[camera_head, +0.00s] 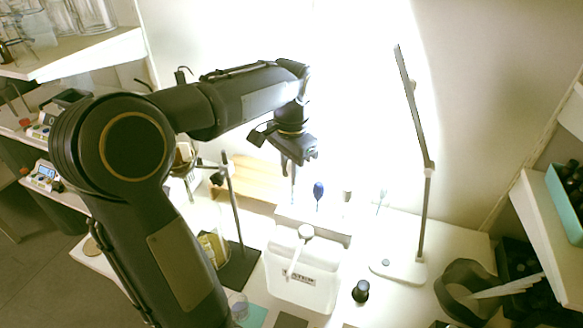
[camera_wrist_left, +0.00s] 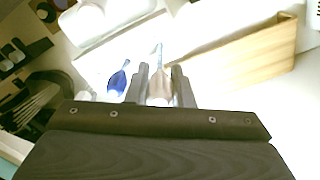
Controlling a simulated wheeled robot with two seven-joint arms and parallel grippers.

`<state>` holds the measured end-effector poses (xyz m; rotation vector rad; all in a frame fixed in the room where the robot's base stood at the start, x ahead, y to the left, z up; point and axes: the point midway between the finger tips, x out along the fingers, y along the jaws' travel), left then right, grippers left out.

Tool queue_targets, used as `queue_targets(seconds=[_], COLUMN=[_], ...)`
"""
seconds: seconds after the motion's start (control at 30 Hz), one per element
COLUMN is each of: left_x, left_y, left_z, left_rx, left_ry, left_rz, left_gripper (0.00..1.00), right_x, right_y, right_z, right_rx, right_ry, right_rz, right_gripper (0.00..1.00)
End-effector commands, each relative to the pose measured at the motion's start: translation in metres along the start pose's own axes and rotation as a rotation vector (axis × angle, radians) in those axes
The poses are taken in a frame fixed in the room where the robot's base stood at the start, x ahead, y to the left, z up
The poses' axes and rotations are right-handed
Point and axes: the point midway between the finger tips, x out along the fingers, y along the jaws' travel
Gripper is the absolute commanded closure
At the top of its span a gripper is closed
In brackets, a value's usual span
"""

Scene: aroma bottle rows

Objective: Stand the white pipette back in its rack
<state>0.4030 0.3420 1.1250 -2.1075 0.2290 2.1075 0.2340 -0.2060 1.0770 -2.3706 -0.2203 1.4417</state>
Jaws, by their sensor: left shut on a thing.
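My left gripper (camera_head: 294,160) is above the left end of a low white rack (camera_head: 312,222) at the back of the table. It is shut on the white pipette, whose pale bulb (camera_wrist_left: 158,88) shows between the fingers in the left wrist view. Its thin pale stem (camera_head: 293,188) hangs down below the fingers in the head view. Whether the tip touches the rack cannot be told. A blue pipette (camera_head: 318,192) stands upright in the rack just right of it; it also shows in the left wrist view (camera_wrist_left: 119,79). My right gripper is not in view.
A white bin (camera_head: 303,282) stands in front of the rack. A lamp stand (camera_head: 428,215) is to the right, and a dark-based stand (camera_head: 236,210) to the left. A small black-capped bottle (camera_head: 361,291) is beside the bin. A wooden box (camera_wrist_left: 240,58) is near the gripper.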

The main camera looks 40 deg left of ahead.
Motion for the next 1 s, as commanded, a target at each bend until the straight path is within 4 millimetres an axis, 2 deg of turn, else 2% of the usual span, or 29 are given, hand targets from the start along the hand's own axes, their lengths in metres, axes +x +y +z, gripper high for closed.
queue_targets(seconds=[0.5,1.0], left_x=[0.016,0.019], left_y=[0.000,0.000], left_z=[0.000,0.000], left_rx=[0.000,0.000], left_ry=[0.001,0.001], left_rz=[0.000,0.000], left_gripper=[0.85,0.85], right_x=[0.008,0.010], right_y=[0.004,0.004], right_z=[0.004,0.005], right_rx=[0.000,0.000], right_ry=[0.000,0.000], right_rz=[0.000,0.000], right_gripper=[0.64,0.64])
